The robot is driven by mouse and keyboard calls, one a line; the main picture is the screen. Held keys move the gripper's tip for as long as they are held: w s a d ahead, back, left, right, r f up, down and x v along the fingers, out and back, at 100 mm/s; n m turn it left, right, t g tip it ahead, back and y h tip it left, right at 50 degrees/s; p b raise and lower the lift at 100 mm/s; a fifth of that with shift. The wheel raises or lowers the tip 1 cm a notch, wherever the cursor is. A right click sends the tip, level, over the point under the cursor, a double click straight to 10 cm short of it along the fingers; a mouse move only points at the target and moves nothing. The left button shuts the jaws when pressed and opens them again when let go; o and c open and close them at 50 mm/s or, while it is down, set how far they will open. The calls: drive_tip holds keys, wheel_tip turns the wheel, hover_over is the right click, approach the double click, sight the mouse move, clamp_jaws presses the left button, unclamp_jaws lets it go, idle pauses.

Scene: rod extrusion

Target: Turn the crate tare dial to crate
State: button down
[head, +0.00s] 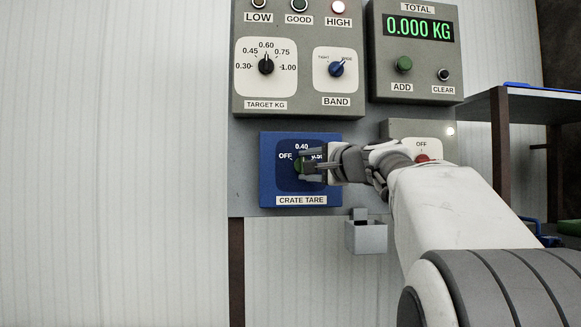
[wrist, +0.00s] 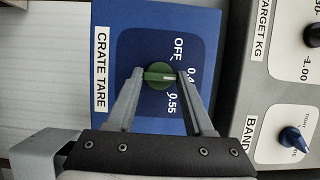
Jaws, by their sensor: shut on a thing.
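The crate tare dial is a green knob (wrist: 158,77) on a blue panel (head: 270,188) labelled CRATE TARE. Its marks read OFF at the left, 0.40 at the top and 0.55 at the right in the head view. In the wrist view, which is turned sideways, the knob's white pointer line points toward the 0.40 mark. My gripper (head: 308,165) reaches in from the right and is shut on the knob, with one finger on each side in the wrist view (wrist: 161,74). In the head view the gripper covers part of the knob and the 0.55 mark.
Above are the TARGET KG dial (head: 266,65), the blue BAND knob (head: 337,69) and a display (head: 418,27) reading 0.000 KG. A red knob (head: 422,158) marked OFF sits behind my arm. A small grey box (head: 367,237) hangs below. A table (head: 530,102) stands right.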

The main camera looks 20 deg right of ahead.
drive_tip(key=shift+c, duration=1.4)
unclamp_jaws()
drive_tip(key=shift+s, duration=0.2)
